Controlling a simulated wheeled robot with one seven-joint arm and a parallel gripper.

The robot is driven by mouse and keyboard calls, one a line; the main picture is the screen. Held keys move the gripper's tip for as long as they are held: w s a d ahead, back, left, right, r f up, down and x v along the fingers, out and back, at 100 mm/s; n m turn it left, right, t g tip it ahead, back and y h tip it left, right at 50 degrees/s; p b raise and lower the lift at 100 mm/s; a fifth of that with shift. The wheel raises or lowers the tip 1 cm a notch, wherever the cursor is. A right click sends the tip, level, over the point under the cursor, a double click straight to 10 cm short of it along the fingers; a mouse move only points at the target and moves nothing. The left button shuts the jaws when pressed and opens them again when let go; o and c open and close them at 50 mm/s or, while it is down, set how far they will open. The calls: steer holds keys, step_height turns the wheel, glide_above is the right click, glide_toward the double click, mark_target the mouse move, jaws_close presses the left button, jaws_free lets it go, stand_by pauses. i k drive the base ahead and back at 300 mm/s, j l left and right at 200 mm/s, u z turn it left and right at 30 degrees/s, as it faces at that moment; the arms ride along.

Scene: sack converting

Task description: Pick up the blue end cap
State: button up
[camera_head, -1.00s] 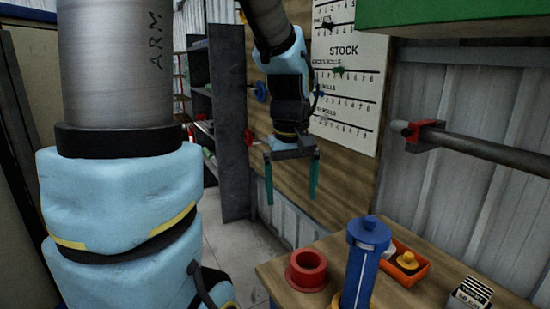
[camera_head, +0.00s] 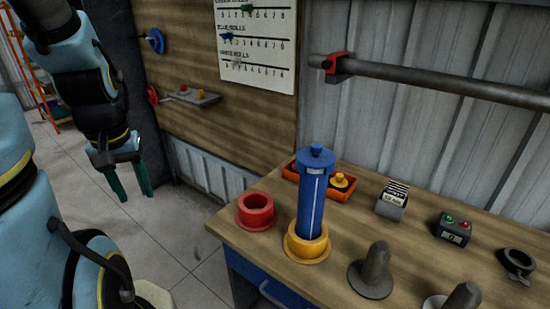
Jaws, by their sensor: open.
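The blue end cap (camera_head: 316,155), a disc with a small knob, sits on top of an upright blue cylinder (camera_head: 311,204) with a pale vertical line. The cylinder stands in a yellow flanged ring (camera_head: 306,243) on the wooden bench (camera_head: 332,280). My gripper (camera_head: 134,191) points down at the left, with its two green fingers apart and nothing between them. It hangs clear of the bench, well to the left of the cap.
A red ring (camera_head: 256,211) stands left of the cylinder. Behind it, an orange tray (camera_head: 345,196) holds a yellow knobbed cap (camera_head: 340,181). Grey pegs (camera_head: 375,272), a card holder (camera_head: 392,203) and a button box (camera_head: 453,229) occupy the right side. A wall bar (camera_head: 430,79) juts above the bench.

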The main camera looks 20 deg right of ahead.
mark_target(315, 156)
steer(key=j+z, duration=0.4)
steer(key=j, duration=0.35)
steer(key=j+z, duration=0.4)
steer(key=j, duration=0.35)
steer(key=i+z, duration=0.25)
steer(key=z, duration=0.2)
steer(key=i+j+z, duration=0.2)
steer(key=z, duration=0.25)
